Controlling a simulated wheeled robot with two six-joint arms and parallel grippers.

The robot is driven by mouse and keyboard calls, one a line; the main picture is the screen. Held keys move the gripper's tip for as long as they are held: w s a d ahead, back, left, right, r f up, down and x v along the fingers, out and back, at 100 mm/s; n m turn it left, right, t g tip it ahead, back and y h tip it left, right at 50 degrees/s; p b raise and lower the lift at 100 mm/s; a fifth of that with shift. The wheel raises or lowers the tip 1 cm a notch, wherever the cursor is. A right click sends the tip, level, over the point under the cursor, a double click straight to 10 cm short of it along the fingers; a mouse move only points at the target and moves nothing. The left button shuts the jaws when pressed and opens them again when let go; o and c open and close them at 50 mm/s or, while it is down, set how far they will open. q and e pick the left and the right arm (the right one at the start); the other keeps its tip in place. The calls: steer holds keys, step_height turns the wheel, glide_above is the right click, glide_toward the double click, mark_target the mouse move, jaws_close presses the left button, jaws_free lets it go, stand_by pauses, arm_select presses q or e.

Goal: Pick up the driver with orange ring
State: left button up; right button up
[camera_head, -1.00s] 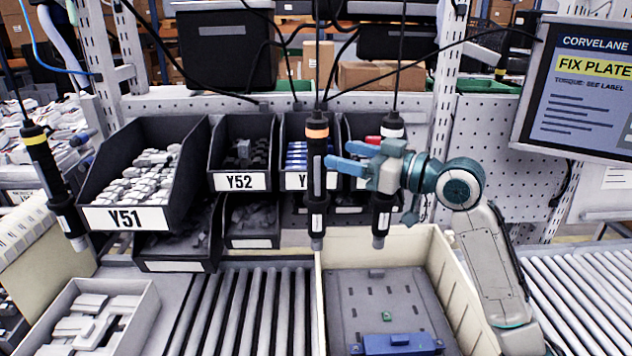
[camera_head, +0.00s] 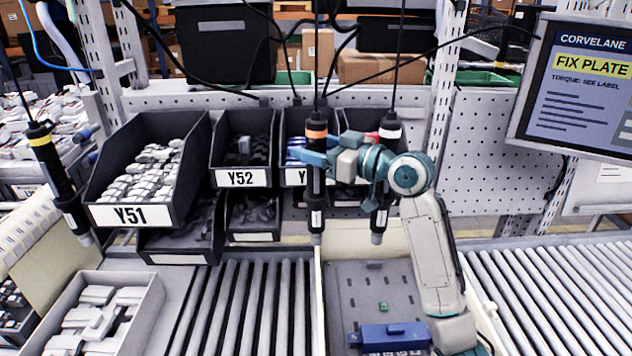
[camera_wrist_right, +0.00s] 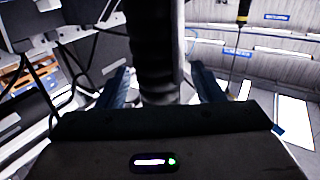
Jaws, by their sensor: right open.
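The driver with the orange ring (camera_head: 316,180) hangs upright from a cable, at the centre of the head view. My right gripper (camera_head: 318,160) is at its upper body, just below the orange ring. In the right wrist view the gripper (camera_wrist_right: 160,85) is open, with a blue finger on each side of a dark upright driver body (camera_wrist_right: 152,50). I cannot tell whether either finger touches it. My left gripper is not in view.
A white-ringed driver (camera_head: 383,160) hangs close on the right, partly behind my right wrist. A yellow-ringed driver (camera_head: 55,180) hangs at far left. Parts bins (camera_head: 130,215) stand behind. A crate (camera_head: 365,235) holding a plate with a blue block is below.

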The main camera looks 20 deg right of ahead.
steer(key=shift+c, duration=0.4)
jaws_close()
